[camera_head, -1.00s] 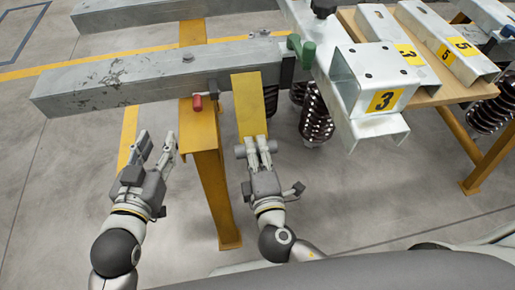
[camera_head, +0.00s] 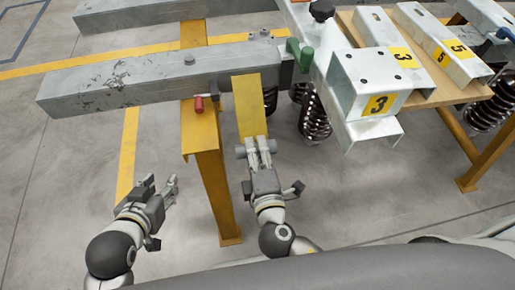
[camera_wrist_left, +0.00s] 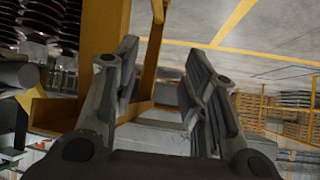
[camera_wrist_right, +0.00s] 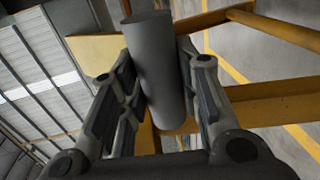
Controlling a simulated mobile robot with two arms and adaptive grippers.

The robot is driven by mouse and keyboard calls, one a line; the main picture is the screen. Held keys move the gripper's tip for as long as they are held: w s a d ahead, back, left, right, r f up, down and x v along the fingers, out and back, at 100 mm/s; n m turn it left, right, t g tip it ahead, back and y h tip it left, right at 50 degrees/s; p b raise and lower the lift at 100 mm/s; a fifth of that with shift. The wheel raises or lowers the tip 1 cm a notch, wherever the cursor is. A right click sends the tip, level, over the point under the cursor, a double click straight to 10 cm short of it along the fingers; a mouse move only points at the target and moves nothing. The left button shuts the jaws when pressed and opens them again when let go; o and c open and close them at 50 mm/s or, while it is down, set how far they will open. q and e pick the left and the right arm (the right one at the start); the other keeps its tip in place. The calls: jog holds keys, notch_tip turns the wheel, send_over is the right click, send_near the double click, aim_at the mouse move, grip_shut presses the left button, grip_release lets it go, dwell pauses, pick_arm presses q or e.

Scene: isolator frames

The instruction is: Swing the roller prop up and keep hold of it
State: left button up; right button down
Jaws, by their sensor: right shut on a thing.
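The roller prop (camera_head: 250,108) is a flat yellow plate hinged near the grey steel beam (camera_head: 130,82), with a grey cylindrical roller (camera_wrist_right: 158,75) at its near end. The plate slants from beside the beam toward me; its exact angle is hard to tell. My right gripper (camera_head: 258,146) is shut on the roller, which lies between both fingers in the right wrist view. My left gripper (camera_head: 172,188) is open and empty, low and left of the yellow post. Its spread fingers show in the left wrist view (camera_wrist_left: 165,85).
A yellow post (camera_head: 212,185) stands between my grippers under the beam. A small red handle (camera_head: 198,103) and a green handle (camera_head: 301,55) sit by the beam. The floor at left is clear.

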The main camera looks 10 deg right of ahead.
jog(key=shift+s+r+p, duration=0.1)
jog(key=shift+r+p, duration=0.35)
jog(key=shift+p, duration=0.25)
jog(key=shift+s+r+g+p, duration=0.1)
jog(key=shift+r+g+p, duration=0.25)
jog(key=shift+p, duration=0.5)
jog(key=shift+s+r+g+p, duration=0.25)
jog(key=shift+r+p, duration=0.05)
jog(key=shift+p, duration=0.9)
pick_arm(q)
jog(key=s+a+f+g+y, duration=0.1)
jog(key=s+a+f+g, duration=0.2)
jog(key=s+f+g, duration=0.3)
jog(key=s+f, duration=0.2)
jog(key=s, duration=0.1)
jog(key=shift+s+a+f+g+y, duration=0.15)
jog(key=shift+s+f+g+y, duration=0.15)
jog(key=shift+s+g, duration=0.1)
pick_arm(e)
jog(key=shift+f, duration=0.1)
jog(key=shift+s, duration=0.1)
